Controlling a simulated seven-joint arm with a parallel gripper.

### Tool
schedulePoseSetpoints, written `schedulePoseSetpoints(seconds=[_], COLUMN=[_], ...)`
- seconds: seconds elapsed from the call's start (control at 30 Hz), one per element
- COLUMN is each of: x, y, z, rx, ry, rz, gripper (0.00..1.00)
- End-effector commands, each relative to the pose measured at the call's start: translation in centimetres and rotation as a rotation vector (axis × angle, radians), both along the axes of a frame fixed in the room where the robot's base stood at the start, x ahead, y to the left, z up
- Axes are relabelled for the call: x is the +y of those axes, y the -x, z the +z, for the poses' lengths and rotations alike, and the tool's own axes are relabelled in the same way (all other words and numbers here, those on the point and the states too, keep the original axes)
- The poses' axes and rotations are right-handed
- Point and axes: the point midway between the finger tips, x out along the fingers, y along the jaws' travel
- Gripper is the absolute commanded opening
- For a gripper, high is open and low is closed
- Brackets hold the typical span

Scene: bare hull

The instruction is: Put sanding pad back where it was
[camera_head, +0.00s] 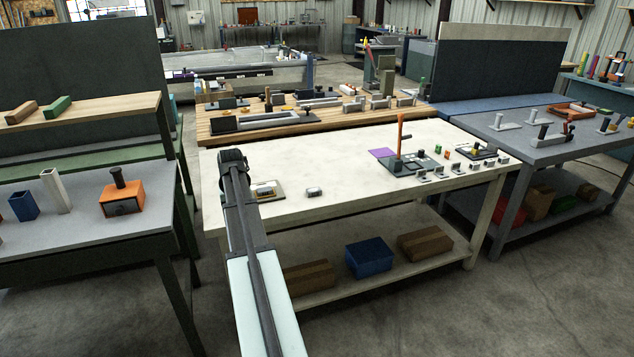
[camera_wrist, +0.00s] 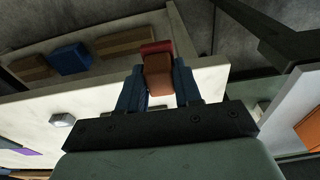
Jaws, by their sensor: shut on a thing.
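The sanding pad (camera_wrist: 158,80), a red-brown block with a darker red far end, sits between the two blue fingers of my gripper (camera_wrist: 157,73) in the wrist view. The fingers are shut on it. It is over the near edge of the pale table, and I cannot tell whether it touches anything. In the head view my dark wrist (camera_head: 233,157) is at the table's left end. The fingers and the pad are hidden there. A shallow tray-like piece (camera_head: 271,188) lies just right of my arm, partly covered by it.
The pale table (camera_head: 340,170) holds a small grey block (camera_head: 314,192), a purple square (camera_head: 381,153) and an upright orange rod (camera_head: 400,132) among fixtures at right. A blue box (camera_head: 369,258) and brown boxes are on the lower shelf. The table's middle is mostly clear.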

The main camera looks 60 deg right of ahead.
Motion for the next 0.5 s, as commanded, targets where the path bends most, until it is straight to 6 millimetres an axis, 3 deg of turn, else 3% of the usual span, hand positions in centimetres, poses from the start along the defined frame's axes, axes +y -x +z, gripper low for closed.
schedulePoseSetpoints(seconds=[0.03, 0.5], x=[-2.5, -21.5], y=[0.5, 8.1], z=[0.2, 1.6], rx=[0.000, -0.005], ry=[0.000, -0.006], rz=[-0.028, -0.233], gripper=[0.05, 0.05])
